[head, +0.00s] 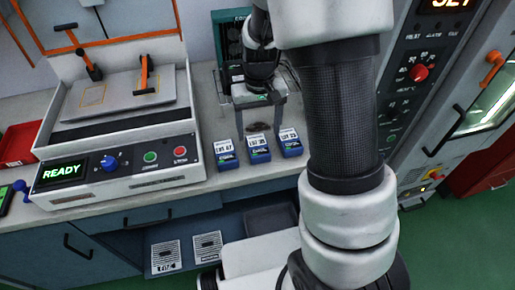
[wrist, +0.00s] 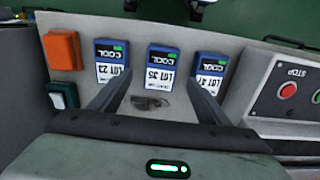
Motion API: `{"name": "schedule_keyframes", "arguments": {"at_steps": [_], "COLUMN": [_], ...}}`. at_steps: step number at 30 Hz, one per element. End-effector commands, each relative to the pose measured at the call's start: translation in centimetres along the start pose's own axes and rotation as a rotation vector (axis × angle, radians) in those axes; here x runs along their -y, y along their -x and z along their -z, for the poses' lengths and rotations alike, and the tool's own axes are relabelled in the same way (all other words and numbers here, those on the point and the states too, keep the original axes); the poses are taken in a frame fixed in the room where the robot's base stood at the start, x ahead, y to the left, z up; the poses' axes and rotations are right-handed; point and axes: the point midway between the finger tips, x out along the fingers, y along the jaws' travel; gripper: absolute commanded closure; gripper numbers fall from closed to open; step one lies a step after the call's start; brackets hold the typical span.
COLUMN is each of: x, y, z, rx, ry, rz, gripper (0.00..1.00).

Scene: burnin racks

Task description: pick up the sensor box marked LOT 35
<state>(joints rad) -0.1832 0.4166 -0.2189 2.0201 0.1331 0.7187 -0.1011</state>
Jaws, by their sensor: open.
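Three small blue boxes with white labels stand in a row near the counter's front edge. The LOT 35 box (head: 258,150) is the middle one, and its label reads upside down in the wrist view (wrist: 163,68). The LOT 47 box (head: 226,154) is on its left in the head view and the LOT 23 box (head: 290,142) on its right. My gripper (head: 257,122) is open and empty, behind the row in the head view. In the wrist view the LOT 35 box lies ahead, between the lines of my two fingers (wrist: 155,88). No contact with it shows.
A bench unit (head: 120,175) with a READY display stands left of the boxes. A small dark item (wrist: 150,102) lies on the counter between my fingers in the wrist view. An orange block (wrist: 62,50) and a green-and-white one (wrist: 62,95) are at the left there.

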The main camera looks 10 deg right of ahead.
Motion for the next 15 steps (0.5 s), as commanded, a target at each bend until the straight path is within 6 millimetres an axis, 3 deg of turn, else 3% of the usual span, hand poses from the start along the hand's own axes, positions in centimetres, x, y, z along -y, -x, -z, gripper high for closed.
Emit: {"name": "schedule_keyframes", "arguments": {"at_steps": [3, 10, 15], "x": [0.0, 0.0, 0.2], "y": [-1.7, -2.8, -5.2], "z": [-0.1, 0.0, 0.0], "rx": [0.002, 0.001, 0.003], "ry": [-0.001, -0.001, 0.000], "rz": [0.000, 0.000, 0.000], "gripper": [0.30, 0.30, 0.30]}}
